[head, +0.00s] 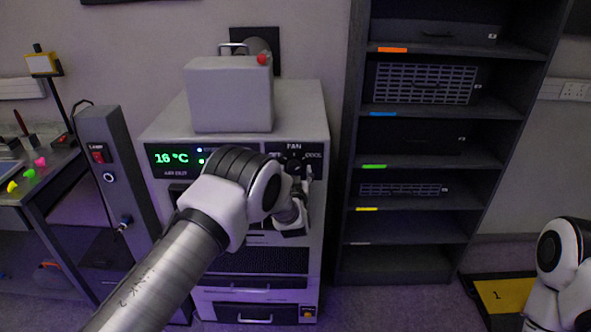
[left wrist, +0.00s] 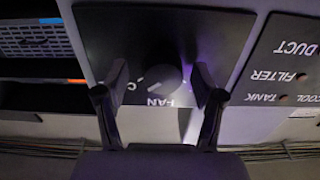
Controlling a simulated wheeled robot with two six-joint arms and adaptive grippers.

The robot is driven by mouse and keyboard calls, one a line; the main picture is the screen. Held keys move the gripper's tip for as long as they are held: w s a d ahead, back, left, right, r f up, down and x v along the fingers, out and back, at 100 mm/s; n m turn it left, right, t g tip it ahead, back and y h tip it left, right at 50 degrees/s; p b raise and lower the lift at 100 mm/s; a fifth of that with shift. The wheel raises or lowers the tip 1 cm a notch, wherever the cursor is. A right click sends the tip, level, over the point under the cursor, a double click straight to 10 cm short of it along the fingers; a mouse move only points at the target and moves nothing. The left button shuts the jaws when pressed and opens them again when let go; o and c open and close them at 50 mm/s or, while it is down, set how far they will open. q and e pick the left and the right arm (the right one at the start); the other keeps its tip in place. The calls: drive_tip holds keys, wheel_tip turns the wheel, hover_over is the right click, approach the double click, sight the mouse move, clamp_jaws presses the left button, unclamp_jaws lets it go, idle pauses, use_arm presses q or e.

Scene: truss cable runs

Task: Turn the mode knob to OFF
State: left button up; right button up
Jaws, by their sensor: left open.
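The mode knob (left wrist: 162,78) is a dark round dial on a black panel (head: 292,149) lettered FAN, with COOL on the right, on the grey cabinet's upper right front. In the left wrist view the lettering is upside down. A pale mark on the knob's lower-left rim seems to lie between FAN and the partly hidden COOL. My left gripper (left wrist: 160,82) is open, one finger on each side of the knob, with visible gaps. In the head view, my left gripper (head: 299,174) and wrist hide much of the knob and the OFF lettering. My right gripper is not in view.
The cabinet (head: 318,120) shows a green 16 °C display (head: 171,158) and carries a grey box (head: 228,95) on top. A dark rack (head: 352,130) stands to the right. A grey post (head: 104,135) with a red switch stands to the left.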

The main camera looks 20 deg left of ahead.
use_arm(q)
drive_tip(key=shift+s+a, duration=0.1)
drive_tip(key=shift+a, duration=0.1)
drive_tip(key=shift+d, duration=0.1)
drive_tip(key=c, duration=1.2)
drive_tip(key=shift+o, duration=0.2)
